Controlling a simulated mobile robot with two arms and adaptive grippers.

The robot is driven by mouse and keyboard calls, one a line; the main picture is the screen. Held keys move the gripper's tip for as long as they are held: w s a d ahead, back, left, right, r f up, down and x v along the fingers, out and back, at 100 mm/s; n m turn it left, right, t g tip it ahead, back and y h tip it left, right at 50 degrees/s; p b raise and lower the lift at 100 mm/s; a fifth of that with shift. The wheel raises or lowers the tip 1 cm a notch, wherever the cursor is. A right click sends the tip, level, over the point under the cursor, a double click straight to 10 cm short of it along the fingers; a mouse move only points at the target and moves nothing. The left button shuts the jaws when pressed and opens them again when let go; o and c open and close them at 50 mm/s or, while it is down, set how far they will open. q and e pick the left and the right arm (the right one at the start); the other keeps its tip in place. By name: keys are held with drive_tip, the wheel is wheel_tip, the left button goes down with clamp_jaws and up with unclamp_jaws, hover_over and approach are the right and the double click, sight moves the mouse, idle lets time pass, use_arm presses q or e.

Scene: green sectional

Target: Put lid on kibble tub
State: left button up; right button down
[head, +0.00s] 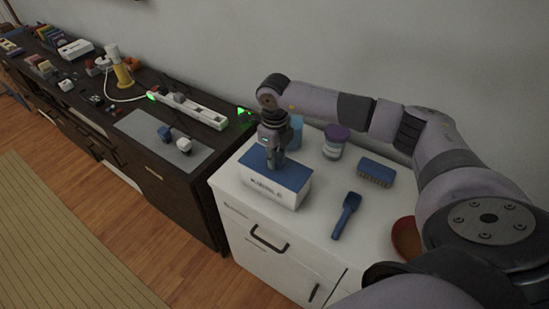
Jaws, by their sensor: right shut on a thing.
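The kibble tub (268,193) is a white box with dark lettering on its front, standing on the white cabinet top. Its blue lid (293,176) lies over the top of the tub and looks about level. I cannot tell whether it is fully pressed down. My right gripper (275,163) points down from above and is shut on the lid near its middle. The fingertips are partly hidden at this angle. My left gripper is not in view.
On the white cabinet (302,230) are a blue scoop (346,215), a blue brush (376,172), a purple-lidded jar (335,142), a blue cup (296,132) behind my gripper, and a reddish bowl (407,238). A dark sideboard (190,190) with a power strip (190,108) stands left.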

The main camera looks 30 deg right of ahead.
idle(0.3)
drive_tip(key=c, duration=1.5)
unclamp_jaws()
drive_tip(key=shift+o, duration=0.5)
drive_tip(key=o, duration=0.4)
drive_tip(key=shift+r, duration=0.1)
drive_tip(key=shift+r+p, duration=2.15)
drive_tip(key=shift+r, duration=1.3)
drive_tip(key=shift+c, duration=0.4)
